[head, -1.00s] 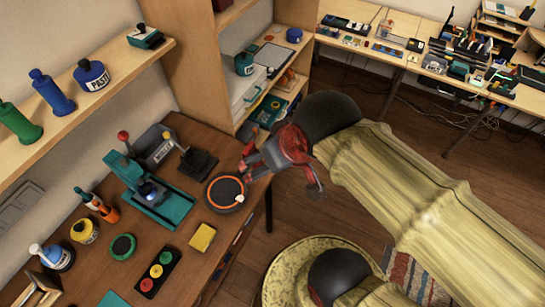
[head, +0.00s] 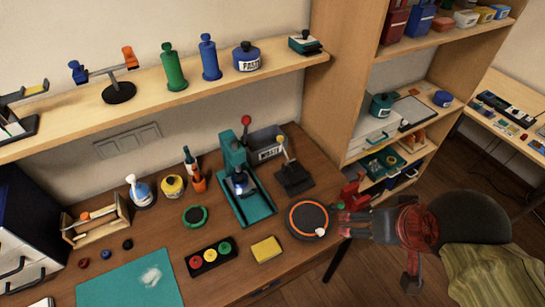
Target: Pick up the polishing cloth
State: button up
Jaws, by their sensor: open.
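A small yellow pad (head: 267,249), which looks like a folded cloth, lies flat on the wooden bench in front of the round black disc with an orange ring (head: 307,218). A small white crumpled patch (head: 151,276) lies on the teal mat at the lower left; I cannot tell whether it is cloth. My gripper (head: 346,212), red and dark grey, is open and points left at the bench's right edge. It is beside the disc, to the right of the yellow pad and apart from it. I see nothing held in it.
A teal press (head: 240,190) and a black bin (head: 267,146) stand behind the yellow pad. A black block with red, yellow and green buttons (head: 210,256) lies to its left. A wall shelf (head: 145,113) overhangs the bench's back. Bare wood surrounds the pad.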

aim_at(264, 250)
jog(key=u, duration=1.6)
